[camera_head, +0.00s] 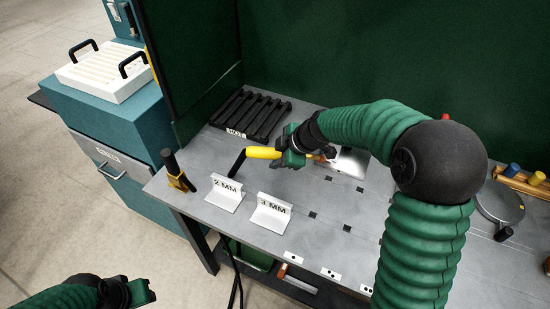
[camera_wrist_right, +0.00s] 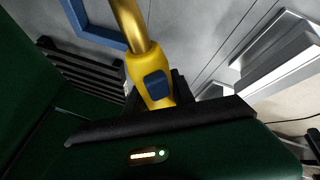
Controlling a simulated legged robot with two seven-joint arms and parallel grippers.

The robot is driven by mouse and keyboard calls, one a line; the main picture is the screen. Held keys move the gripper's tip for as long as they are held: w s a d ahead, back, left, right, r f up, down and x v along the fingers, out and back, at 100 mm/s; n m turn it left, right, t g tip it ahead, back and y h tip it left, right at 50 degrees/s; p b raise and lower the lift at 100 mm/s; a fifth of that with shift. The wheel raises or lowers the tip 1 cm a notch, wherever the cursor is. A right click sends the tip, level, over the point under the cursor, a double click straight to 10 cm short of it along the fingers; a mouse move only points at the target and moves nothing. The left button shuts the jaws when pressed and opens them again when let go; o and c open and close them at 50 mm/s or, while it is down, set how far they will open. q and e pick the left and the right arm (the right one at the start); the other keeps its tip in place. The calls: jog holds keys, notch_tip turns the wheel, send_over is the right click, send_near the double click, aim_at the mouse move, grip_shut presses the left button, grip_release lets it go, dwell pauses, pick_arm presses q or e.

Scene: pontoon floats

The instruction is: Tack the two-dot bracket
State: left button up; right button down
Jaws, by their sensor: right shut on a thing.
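My right gripper (camera_head: 293,150) is shut on a yellow torch (camera_head: 262,153), held above the bench. In the right wrist view the torch (camera_wrist_right: 147,72) has a blue button and a brass neck, and black jaws (camera_wrist_right: 165,110) are around its body. In the head view the neck points right, towards a pale metal plate (camera_head: 349,163) that my right arm partly hides. Small tags with dots (camera_head: 330,274) sit along the bench's front edge. I cannot tell which part is the two-dot bracket. My left gripper (camera_head: 138,292) is at the lower left, away from the bench; its jaws are unclear.
Silver angle stands marked 2 MM (camera_head: 225,194) and 3 MM (camera_head: 270,213) stand in front of the torch. A black slatted rack marked HOT (camera_head: 250,115) is behind. A black-and-yellow tool (camera_head: 177,172) stands at the left corner. A round gauge-like disc (camera_head: 500,205) is at right.

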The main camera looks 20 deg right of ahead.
aim_at(267, 158)
jog(key=shift+w+a+b, duration=0.1)
jog(key=shift+a+b, duration=0.05)
jog(key=shift+b, duration=0.25)
jog(key=shift+w+d+f+b, duration=0.2)
jog(key=shift+d+f+b, duration=0.05)
jog(key=shift+d+b, duration=0.05)
dwell(1.3)
jog(key=shift+f+b, duration=0.1)
jog(key=shift+b, duration=0.35)
dwell(1.8)
jog(key=shift+s+a, duration=0.1)
jog(key=shift+r, duration=0.2)
jog(key=shift+a+r, duration=0.15)
jog(key=shift+r, duration=0.1)
jog(key=s+a+r, duration=0.1)
jog(key=a+r, duration=0.1)
jog(key=s+r+p, duration=0.1)
jog(key=shift+s+a+r, duration=0.3)
jog(key=shift+a+r, duration=0.1)
jog(key=shift+f, duration=0.1)
